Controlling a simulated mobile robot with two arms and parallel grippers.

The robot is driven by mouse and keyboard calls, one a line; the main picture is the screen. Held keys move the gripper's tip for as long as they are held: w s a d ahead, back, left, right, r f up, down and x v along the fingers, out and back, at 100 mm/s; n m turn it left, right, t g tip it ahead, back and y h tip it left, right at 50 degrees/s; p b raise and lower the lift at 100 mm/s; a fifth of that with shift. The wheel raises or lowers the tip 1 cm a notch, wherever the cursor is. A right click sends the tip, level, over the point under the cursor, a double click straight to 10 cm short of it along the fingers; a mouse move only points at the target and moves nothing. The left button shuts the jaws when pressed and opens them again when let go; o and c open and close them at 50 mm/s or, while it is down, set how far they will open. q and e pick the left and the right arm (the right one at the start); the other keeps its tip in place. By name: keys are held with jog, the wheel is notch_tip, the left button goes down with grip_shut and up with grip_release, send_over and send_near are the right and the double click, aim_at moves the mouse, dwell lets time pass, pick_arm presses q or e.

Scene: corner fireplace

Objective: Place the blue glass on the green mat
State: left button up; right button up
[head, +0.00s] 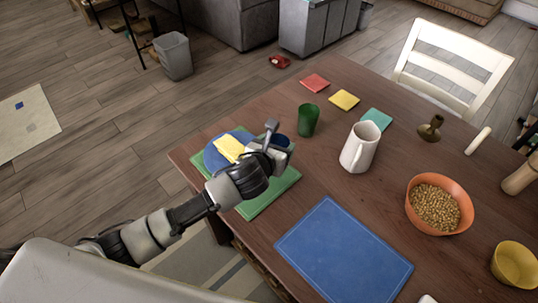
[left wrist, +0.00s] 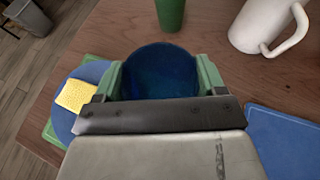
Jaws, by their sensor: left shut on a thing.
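The blue glass (left wrist: 160,70) is dark blue and sits between the two fingers of my left gripper (left wrist: 160,82) in the left wrist view. In the head view the glass (head: 280,140) shows only in part behind my left gripper (head: 275,147), which is shut on it. The green mat (head: 268,199) lies at the table's left corner, partly hidden by my left arm. The glass appears near the mat's far right edge; I cannot tell its height above the table. A blue plate (head: 213,160) with a yellow cloth or sponge (head: 230,148) rests on the mat. My right gripper is not in view.
A green glass (head: 308,120) and a white pitcher (head: 360,147) stand right of my left gripper. A blue mat (head: 343,255) lies bare in front. An orange bowl (head: 462,200) holds small round food. Red, yellow and teal coasters line the far edge.

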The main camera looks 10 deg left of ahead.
pick_arm(q)
jog(key=shift+w+a+f, duration=0.3)
jog(key=shift+a+f, duration=0.2)
jog(key=shift+a, duration=0.25)
jog(key=shift+f, duration=2)
jog(key=o, duration=1.1)
jog(key=shift+f, duration=0.15)
jog(key=shift+s+r, duration=0.15)
jog(key=shift+r, duration=0.05)
jog(key=v, duration=1.1)
jog(key=shift+s, duration=0.35)
